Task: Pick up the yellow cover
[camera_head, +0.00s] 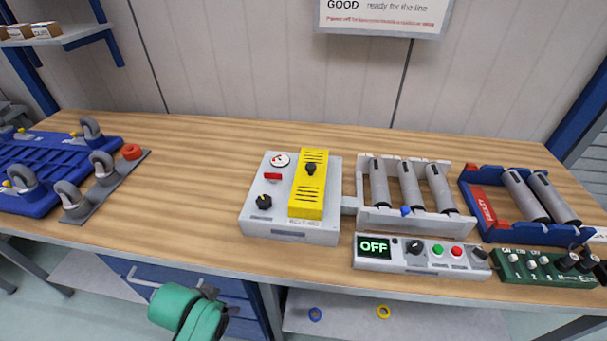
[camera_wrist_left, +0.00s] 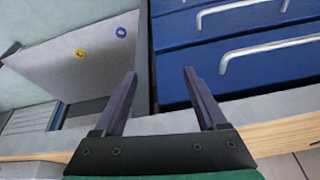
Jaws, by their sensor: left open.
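The yellow cover (camera_head: 308,195) lies on the right part of a light grey box (camera_head: 262,222) at the middle of the workbench. It has dark slots and a black knob near its far half. My left gripper (camera_wrist_left: 160,76) is open and empty in the left wrist view. In the head view my green left arm is in front of the bench, low and to the left of the cover, well apart from it. The cover does not show in the left wrist view. My right gripper is in neither view.
The grey box also bears a gauge, a red switch and a black knob. Right of it stand a rack of grey cylinders (camera_head: 362,215), an OFF panel (camera_head: 400,262) and a blue-and-red tray (camera_head: 477,218). Blue drawers (camera_wrist_left: 250,45) sit below the bench. The wood left of the box is clear.

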